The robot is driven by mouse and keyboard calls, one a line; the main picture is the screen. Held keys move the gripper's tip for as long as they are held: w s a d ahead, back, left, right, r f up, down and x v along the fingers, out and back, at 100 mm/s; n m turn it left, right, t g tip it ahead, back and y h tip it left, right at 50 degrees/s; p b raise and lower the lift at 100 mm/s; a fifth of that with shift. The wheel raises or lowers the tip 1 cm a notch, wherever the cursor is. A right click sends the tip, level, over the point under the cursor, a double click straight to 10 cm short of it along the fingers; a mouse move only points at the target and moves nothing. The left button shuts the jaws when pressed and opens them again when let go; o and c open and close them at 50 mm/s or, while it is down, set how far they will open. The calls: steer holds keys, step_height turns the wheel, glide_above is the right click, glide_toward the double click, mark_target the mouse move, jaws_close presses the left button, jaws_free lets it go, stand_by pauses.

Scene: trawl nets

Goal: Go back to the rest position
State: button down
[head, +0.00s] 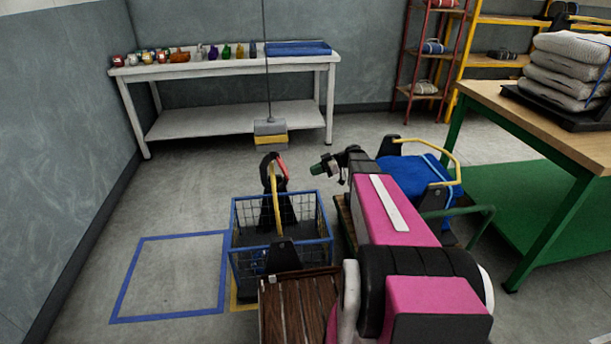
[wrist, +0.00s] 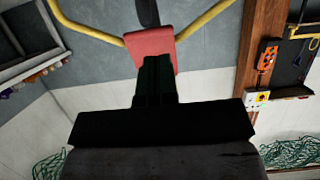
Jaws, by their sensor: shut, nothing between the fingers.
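My gripper (head: 317,169) is at the end of my pink arm, to the right of the blue wire basket (head: 322,204) in the head view. Its dark fingers are together in the wrist view (wrist: 156,75), with nothing seen between them. A red grip (head: 282,167) on a yellow handle (head: 273,188) stands above the basket, to the left of my gripper. In the wrist view the red grip (wrist: 151,46) lies right behind the fingertips; the head view shows a gap between them.
A white bench (head: 230,66) with small coloured items stands at the back. A hanging grey and yellow block (head: 270,131) is beyond the basket. A blue-topped cart (head: 415,172) and a green-legged table (head: 535,115) are at right. Floor inside the blue outline (head: 170,275) is clear.

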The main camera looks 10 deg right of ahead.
steer(key=shift+d+r, duration=0.25)
steer(key=shift+d, duration=0.35)
steer(key=s+a+f+m+h, duration=0.1)
steer(key=s+m+h, duration=0.6)
steer(key=s+m, duration=0.2)
steer(key=s+a+f+m+h, duration=0.1)
steer(key=s+m+h, duration=0.5)
steer(key=s+m, duration=0.3)
steer(key=s, duration=0.4)
steer(key=shift+s+a+f+h, duration=0.3)
steer(key=shift+a+h, duration=0.05)
steer(key=shift+h, duration=0.05)
